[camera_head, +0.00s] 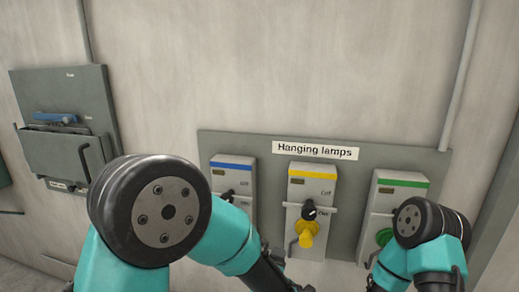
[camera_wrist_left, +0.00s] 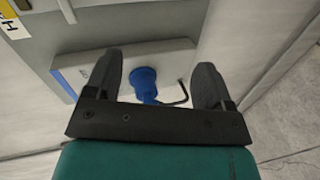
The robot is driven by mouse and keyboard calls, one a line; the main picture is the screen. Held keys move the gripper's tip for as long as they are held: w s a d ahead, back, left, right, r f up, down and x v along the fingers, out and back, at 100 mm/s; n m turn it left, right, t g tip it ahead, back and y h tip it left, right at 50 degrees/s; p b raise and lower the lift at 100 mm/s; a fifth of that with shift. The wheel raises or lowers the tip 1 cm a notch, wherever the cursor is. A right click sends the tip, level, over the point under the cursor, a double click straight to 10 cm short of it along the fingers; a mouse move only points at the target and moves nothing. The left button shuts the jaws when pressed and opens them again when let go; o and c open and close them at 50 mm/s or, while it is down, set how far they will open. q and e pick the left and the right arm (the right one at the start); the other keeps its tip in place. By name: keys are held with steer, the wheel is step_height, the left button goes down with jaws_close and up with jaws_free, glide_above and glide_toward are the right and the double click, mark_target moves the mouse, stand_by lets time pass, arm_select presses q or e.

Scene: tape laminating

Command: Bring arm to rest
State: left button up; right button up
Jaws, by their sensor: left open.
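A grey panel labelled "Hanging lamps" (camera_head: 318,151) carries a blue-striped switch box (camera_head: 232,172), a yellow-striped box (camera_head: 312,182) and a green-striped box (camera_head: 403,190). A yellow knob (camera_head: 306,234) and part of a green knob (camera_head: 384,237) show. My left arm hides the lower part of the blue-striped box. In the left wrist view my left gripper (camera_wrist_left: 160,75) is open, its two dark fingers apart. A blue knob (camera_wrist_left: 143,84) appears between them, nearer the left finger; contact cannot be told. My right arm covers part of the green-striped box; its gripper does not show.
A bent metal hook (camera_wrist_left: 178,94) stands beside the blue knob. A pipe (camera_head: 460,75) runs down the wall at the right. The wall above the panel is clear.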

arm_select(q)
steer(key=s+a+f+m+g, duration=0.3)
steer(key=a+f+m+g, duration=0.35)
steer(key=a+f, duration=1.1)
steer(key=s+a+f+m+g, duration=0.5)
steer(key=s+a+f+g, duration=0.2)
steer(key=s+f, duration=0.6)
steer(key=s+a, duration=0.1)
steer(key=a, duration=0.1)
steer(key=shift+s+a+f, duration=0.2)
steer(key=shift+a+f, duration=0.1)
steer(key=shift+a, duration=0.1)
